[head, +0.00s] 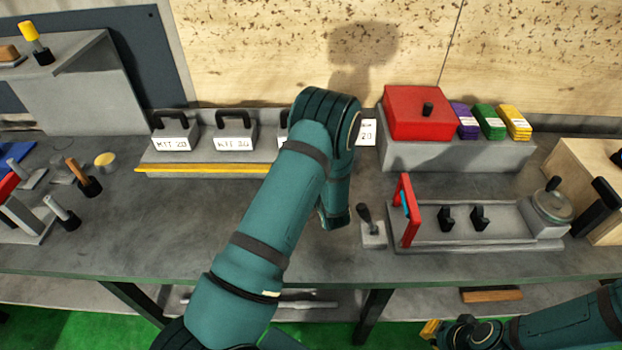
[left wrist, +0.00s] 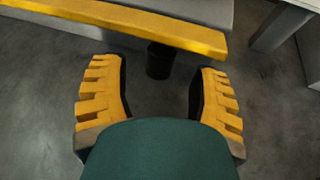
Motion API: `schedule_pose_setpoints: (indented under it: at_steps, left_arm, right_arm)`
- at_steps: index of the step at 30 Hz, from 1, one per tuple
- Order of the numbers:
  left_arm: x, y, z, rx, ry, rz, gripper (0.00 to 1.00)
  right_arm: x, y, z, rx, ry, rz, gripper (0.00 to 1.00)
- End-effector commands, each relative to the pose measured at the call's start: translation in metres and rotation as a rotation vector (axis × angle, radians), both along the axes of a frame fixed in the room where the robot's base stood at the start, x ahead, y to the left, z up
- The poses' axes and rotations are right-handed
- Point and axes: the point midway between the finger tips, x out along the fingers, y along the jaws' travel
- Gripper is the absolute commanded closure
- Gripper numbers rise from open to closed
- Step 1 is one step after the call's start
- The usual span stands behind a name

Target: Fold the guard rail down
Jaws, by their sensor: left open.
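The guard rail (head: 205,169) appears to be the long yellow bar along the front of the grey shelf at the back of the bench. It is partly hidden by my left arm in the head view. In the left wrist view the yellow bar (left wrist: 130,22) crosses the top, with a short dark cylinder (left wrist: 159,61) below it. My left gripper (left wrist: 157,72) is open there, its fingers on either side of the cylinder and apart from it. My left gripper is hidden in the head view. My right gripper (head: 431,329) is low at the bottom edge; its fingers barely show.
Kit boxes (head: 173,133) stand on the shelf behind the rail. To the right are a red box (head: 417,113) and a fixture (head: 462,238) with a red frame. The bench (head: 150,225) before the shelf is mostly clear.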

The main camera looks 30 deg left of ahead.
Motion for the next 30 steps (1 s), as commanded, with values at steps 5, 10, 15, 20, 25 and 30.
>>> schedule_pose_setpoints:
  at_steps: [5,10,15,20,25,30]
  left_arm:
    - [0.015,0.017,-0.01,0.0,0.0,0.001,0.39]
    - [0.021,0.023,-0.013,0.001,0.001,0.001,0.39]
    - [0.022,0.024,-0.014,0.001,0.001,0.0,0.39]
    - [0.022,0.024,-0.014,0.001,0.001,0.0,0.48]
    - [0.022,0.024,-0.013,0.001,0.001,0.0,1.0]
    - [0.022,0.024,-0.014,0.003,-0.003,0.0,1.0]
  right_arm:
    - [0.0,0.0,0.0,0.0,0.0,0.0,1.0]
    - [0.0,0.0,-0.001,0.0,0.0,0.0,1.0]
    - [0.0,0.0,-0.001,0.0,0.0,0.0,1.0]
    - [0.0,0.0,-0.001,0.0,0.0,0.0,1.0]
    - [0.0,0.0,-0.001,0.0,0.0,0.0,1.0]
    - [0.0,0.0,-0.003,0.0,0.0,0.0,1.0]
